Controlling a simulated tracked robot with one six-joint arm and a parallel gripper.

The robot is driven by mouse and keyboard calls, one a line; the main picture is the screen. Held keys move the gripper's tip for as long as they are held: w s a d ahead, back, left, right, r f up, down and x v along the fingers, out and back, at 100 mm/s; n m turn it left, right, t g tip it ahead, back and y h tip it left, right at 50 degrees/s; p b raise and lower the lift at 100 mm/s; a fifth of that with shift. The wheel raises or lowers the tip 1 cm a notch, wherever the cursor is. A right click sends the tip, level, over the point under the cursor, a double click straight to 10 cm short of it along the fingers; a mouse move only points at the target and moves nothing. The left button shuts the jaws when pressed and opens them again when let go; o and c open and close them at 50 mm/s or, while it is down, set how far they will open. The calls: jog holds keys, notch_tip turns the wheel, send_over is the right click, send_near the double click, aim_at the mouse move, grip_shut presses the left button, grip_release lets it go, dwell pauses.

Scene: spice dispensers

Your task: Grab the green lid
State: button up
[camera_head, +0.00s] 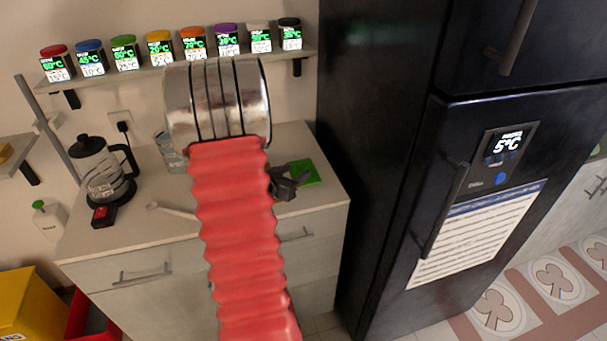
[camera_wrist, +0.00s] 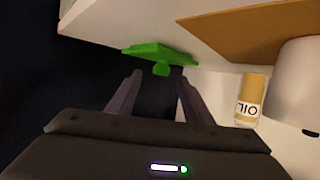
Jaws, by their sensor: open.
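A flat green lid (camera_head: 307,172) lies on the counter near its right end, just beside my gripper (camera_head: 287,184). In the wrist view the green lid (camera_wrist: 150,51) shows a small knob, which sits ahead of the gap between the fingers of my gripper (camera_wrist: 159,82). The fingers are apart with nothing between them, and the lid looks clear of their tips. In the head view my gripper partly covers the lid's left side, and my red arm sleeve hides part of the counter.
The counter (camera_head: 140,226) stands left of a tall black fridge (camera_head: 400,150). A kettle (camera_head: 98,170) and a glass (camera_head: 168,150) stand at the left. A shelf above holds several spice jars, one green-topped (camera_head: 124,52). The wrist view shows an oil container (camera_wrist: 250,98).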

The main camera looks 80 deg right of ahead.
aim_at(302, 168)
jog(key=shift+f+x, duration=0.2)
jog(key=shift+x, duration=2.4)
jog(key=c, duration=1.2)
jog(key=shift+o, duration=0.2)
jog(key=shift+r, duration=0.1)
notch_tip(302, 168, up, 10)
